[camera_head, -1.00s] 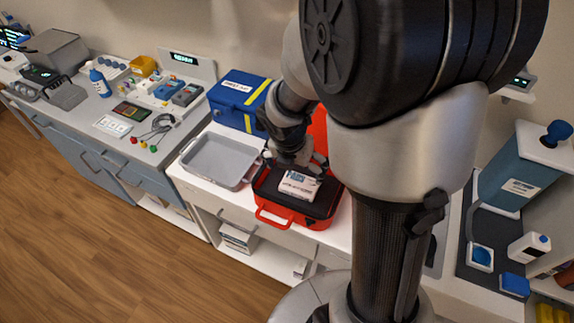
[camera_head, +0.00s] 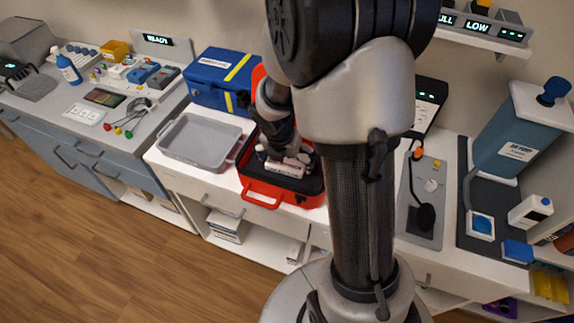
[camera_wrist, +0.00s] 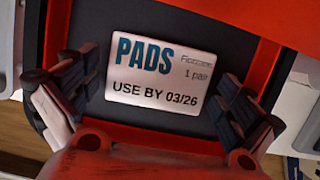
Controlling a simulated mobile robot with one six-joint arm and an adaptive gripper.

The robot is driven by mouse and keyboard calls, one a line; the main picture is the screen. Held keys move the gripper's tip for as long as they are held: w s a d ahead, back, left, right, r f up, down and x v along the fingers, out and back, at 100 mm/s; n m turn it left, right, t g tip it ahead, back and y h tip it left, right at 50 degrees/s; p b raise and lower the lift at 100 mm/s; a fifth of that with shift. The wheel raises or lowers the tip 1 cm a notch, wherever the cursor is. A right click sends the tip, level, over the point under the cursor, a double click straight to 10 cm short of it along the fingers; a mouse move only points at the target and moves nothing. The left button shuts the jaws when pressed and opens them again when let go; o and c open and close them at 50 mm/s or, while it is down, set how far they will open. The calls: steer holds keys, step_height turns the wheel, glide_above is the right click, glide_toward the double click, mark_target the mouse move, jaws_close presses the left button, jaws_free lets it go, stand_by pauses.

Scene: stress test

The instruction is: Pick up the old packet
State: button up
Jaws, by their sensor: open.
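The packet (camera_head: 288,168) is flat and white and lies in the dark-lined open red case (camera_head: 262,190) on the white counter. In the wrist view the packet (camera_wrist: 163,72) reads "PADS", "1 pair" and "USE BY 03/26". My gripper (camera_head: 283,155) is low over the case and covers part of the packet in the head view. In the wrist view my gripper (camera_wrist: 155,85) is open, with one finger left of the packet and one right of it. A dark gap shows between each finger and the packet's edge. Whether the fingertips touch the lining cannot be told.
An empty grey tray (camera_head: 200,142) stands left of the case. A blue box with a yellow stripe (camera_head: 222,80) stands behind. A grey panel with a black handpiece (camera_head: 426,215) lies to the right, past my arm.

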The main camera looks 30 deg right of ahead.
steer(key=shift+r, duration=0.15)
steer(key=shift+c, duration=0.4)
steer(key=c, duration=0.8)
